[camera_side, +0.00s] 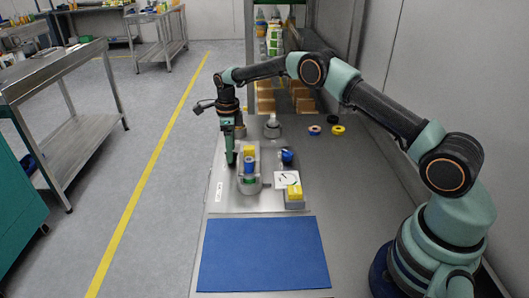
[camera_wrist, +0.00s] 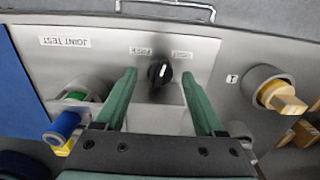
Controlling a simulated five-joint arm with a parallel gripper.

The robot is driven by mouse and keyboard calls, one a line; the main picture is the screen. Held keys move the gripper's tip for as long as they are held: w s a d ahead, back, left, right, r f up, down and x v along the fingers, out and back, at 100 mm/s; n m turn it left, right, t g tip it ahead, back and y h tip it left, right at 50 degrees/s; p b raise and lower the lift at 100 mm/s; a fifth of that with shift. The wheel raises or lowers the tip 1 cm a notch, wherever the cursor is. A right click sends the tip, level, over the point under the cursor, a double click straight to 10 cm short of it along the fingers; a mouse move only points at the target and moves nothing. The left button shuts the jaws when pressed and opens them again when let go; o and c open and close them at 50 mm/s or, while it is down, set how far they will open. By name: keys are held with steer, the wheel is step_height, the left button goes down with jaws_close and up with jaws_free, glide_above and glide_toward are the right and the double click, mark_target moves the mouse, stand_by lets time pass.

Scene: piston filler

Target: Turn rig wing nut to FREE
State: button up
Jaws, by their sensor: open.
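A black knob with a white pointer line, which I take for the wing nut (camera_wrist: 159,73), stands on a light grey panel (camera_wrist: 95,58) in the wrist view. Its pointer runs roughly up and down in the picture, tilted slightly. Two small labels, upside down, sit on either side beyond it; they are too small to read surely. My gripper (camera_wrist: 159,77) is open, with one green finger on each side of the knob and gaps between. I cannot tell how far the fingertips are above it. In the side view my gripper (camera_side: 230,156) points down at the bench's left side; the knob is hidden there.
A blue cylinder (camera_wrist: 64,124) in a grey holder is left of the fingers; a round fitting with a yellow part (camera_wrist: 284,98) is at right. The side view shows a blue mat (camera_side: 262,255) in front, a white card (camera_side: 284,180), and rings (camera_side: 338,130) farther back.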

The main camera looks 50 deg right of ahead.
step_height(320, 180, up, 11)
steer(key=s+a+r+n+t, duration=0.1)
steer(key=s+r+n+t, duration=0.2)
steer(key=s+r+n, duration=1.1)
steer(key=shift+s+a+r+n, duration=0.4)
steer(key=shift+r+n, duration=0.05)
steer(key=shift+n, duration=0.35)
steer(key=w+d+f+m+g, duration=0.2)
steer(key=w+f+m+g, duration=0.1)
steer(key=w+f+m, duration=1.25)
steer(key=f, duration=1.1)
steer(key=shift+s+f, duration=0.3)
steer(key=shift+s, duration=0.05)
